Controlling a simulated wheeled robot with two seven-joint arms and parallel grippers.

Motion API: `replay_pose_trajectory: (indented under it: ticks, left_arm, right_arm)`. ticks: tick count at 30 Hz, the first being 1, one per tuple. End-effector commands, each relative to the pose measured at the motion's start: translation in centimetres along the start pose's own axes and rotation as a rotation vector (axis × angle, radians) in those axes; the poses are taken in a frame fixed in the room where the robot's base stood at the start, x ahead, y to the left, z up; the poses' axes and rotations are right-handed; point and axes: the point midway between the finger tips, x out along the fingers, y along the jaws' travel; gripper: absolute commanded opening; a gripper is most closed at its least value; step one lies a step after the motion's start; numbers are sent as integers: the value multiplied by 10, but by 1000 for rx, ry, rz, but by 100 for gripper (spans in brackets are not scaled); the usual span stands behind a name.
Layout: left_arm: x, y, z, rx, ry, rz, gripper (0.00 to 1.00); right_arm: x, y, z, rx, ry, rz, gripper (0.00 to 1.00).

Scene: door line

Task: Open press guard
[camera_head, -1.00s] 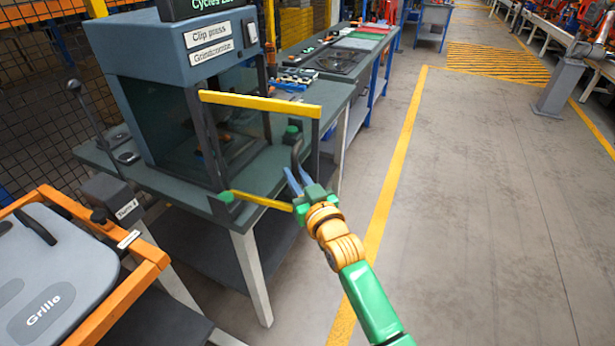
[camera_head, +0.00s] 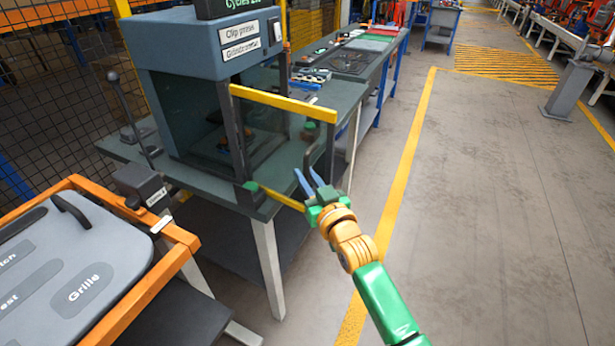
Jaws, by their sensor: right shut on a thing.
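The press guard is a clear panel in a frame with a yellow top bar (camera_head: 285,103) and a yellow bottom bar. It stands swung outward from the front of the clip press (camera_head: 190,52), hinged at the dark post on its left side. The press opening shows behind it. My right gripper (camera_head: 309,182) is at the free right edge of the guard, its blue fingers shut on the dark upright guard handle (camera_head: 306,158). The fingers partly hide the handle's lower end. My left gripper is not in view.
An orange-framed fixture with a grey "Grille" plate (camera_head: 110,262) stands at the lower left. A dark lever (camera_head: 120,98) rises left of the press. A bench (camera_head: 350,62) with tools continues behind.

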Motion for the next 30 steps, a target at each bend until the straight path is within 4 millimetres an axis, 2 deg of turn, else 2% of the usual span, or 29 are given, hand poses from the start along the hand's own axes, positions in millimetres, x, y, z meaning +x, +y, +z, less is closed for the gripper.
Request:
replay_pose_trajectory:
  ticks: [1, 2, 4, 5, 16, 27, 30]
  left_arm:
    - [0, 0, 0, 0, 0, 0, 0]
    - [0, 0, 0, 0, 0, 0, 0]
    - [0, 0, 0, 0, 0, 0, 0]
    - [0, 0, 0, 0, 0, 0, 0]
    - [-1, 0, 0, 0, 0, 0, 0]
    - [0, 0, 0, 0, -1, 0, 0]
    - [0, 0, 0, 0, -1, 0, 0]
  right_arm:
    - [0, -1, -2, 1, 6, -1, 0]
    - [0, -1, -2, 1, 6, -1, 28]
    - [0, 0, -2, 0, 5, -1, 47]
    - [0, 0, -2, 0, 5, -1, 50]
    - [-5, 0, 0, 1, 1, 0, 50]
    - [-58, -1, 1, 0, 2, -1, 50]
    - [-67, -1, 0, 0, 2, -1, 50]
